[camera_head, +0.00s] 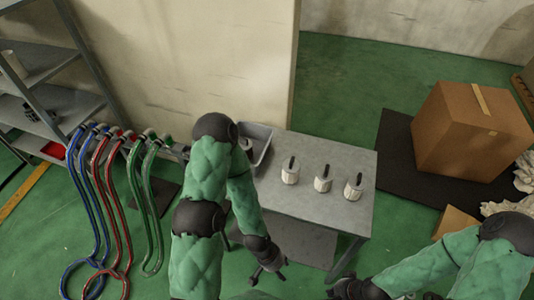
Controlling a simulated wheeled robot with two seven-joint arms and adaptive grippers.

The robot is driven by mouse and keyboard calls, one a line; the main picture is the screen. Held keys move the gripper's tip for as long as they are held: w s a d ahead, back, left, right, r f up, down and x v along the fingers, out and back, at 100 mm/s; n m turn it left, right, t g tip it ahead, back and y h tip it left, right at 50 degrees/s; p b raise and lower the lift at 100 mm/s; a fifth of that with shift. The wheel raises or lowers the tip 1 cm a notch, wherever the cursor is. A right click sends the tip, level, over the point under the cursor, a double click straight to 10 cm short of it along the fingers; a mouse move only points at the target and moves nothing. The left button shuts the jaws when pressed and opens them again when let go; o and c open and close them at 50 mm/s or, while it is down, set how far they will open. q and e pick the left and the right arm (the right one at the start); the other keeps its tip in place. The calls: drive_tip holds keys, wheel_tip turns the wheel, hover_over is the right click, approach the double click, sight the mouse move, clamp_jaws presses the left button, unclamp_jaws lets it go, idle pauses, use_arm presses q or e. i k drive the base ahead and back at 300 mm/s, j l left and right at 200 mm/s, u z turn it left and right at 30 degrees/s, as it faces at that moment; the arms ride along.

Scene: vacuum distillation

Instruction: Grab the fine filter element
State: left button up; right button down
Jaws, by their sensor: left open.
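Three white cylinders with black upright handles stand in a row on the grey metal table (330,150): a left one (290,172), a middle one (323,179) and a right one (353,187). They look like filter elements; I cannot tell which is the fine one. My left gripper (267,277) is open and empty, low in front of the table and apart from the cylinders. My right gripper (335,290) is at the bottom edge, partly cut off; its jaw state is unclear.
A grey bin (263,150) sits on the table, partly hidden by my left arm. Blue, red and green hoses (105,200) hang at left beside a shelf (60,80). A cardboard box (470,130) stands on a dark mat (395,150) at right. A wall rises behind the table.

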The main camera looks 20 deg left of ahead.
sight(356, 185)
drive_tip(key=z, duration=1)
drive_tip(key=i+l+z, duration=0.25)
drive_tip(key=l, duration=0.35)
drive_tip(key=i+l+z, duration=0.2)
drive_tip(key=i+l, duration=0.25)
drive_tip(key=i+l+u, duration=0.1)
drive_tip(key=i+u, duration=0.2)
drive_tip(key=i+l+u, duration=0.2)
drive_tip(key=i+u, duration=0.3)
drive_tip(key=u, duration=0.25)
drive_tip(key=i+u, duration=0.15)
drive_tip(key=u, duration=0.3)
drive_tip(key=i+l+u, duration=0.1)
drive_tip(key=u, duration=0.3)
drive_tip(key=i+l+u, duration=0.1)
drive_tip(key=u, duration=0.35)
drive_tip(key=l+u, duration=0.25)
drive_tip(key=u, duration=0.15)
drive_tip(key=i+l+u, duration=0.2)
drive_tip(key=u, duration=0.25)
drive_tip(key=i+l+u, duration=0.1)
drive_tip(key=l+u, duration=0.25)
drive_tip(key=u, duration=0.15)
drive_tip(key=i+l+u, duration=0.1)
drive_tip(key=l+u, duration=0.2)
drive_tip(key=u, duration=0.15)
